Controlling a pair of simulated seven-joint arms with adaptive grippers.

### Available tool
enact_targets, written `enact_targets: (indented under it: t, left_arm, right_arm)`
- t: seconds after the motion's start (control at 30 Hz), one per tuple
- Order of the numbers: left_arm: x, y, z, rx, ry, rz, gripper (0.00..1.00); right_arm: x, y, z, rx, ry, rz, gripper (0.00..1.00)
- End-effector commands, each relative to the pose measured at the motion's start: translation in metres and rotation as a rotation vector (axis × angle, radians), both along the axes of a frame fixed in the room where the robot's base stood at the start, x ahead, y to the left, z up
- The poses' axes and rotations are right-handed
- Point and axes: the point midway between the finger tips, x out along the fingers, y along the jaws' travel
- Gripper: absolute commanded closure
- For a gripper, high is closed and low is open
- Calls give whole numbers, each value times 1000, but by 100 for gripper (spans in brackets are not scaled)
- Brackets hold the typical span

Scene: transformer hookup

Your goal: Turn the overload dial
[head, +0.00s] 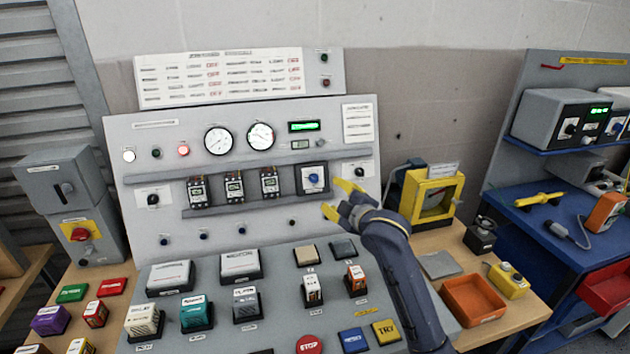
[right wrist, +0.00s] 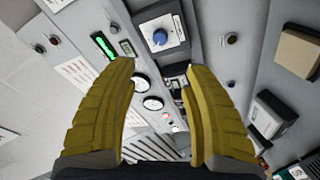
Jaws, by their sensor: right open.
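The overload dial (head: 313,179) looks to be the blue knob on a white-faced, dark-framed unit at the right end of the panel's breaker row. It also shows in the right wrist view (right wrist: 160,37), near the top centre, beyond the fingertips. My right gripper (head: 338,198) is open and empty, just right of and slightly below the dial in the head view. In the right wrist view its yellow fingers (right wrist: 158,68) stand wide apart, and the dial lies between their lines without visible contact. My left gripper is not in view.
A row of breakers (head: 234,187) sits left of the dial, with a small black knob (head: 359,172) to its right. Gauges (head: 261,136) and a green display (head: 304,127) are above. Several labelled blocks stand on the sloped console below. A yellow-framed box (head: 433,194) stands right of the panel.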

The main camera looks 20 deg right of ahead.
Motion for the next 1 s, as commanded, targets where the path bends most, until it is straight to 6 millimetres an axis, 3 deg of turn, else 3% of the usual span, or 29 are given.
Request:
enact_targets:
  t: [0.6,1.0]
  left_arm:
    - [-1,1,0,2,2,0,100]
    - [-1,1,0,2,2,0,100]
  right_arm:
    - [106,11,-22,-1,2,-2,50]
    - [142,15,-30,-2,1,-2,50]
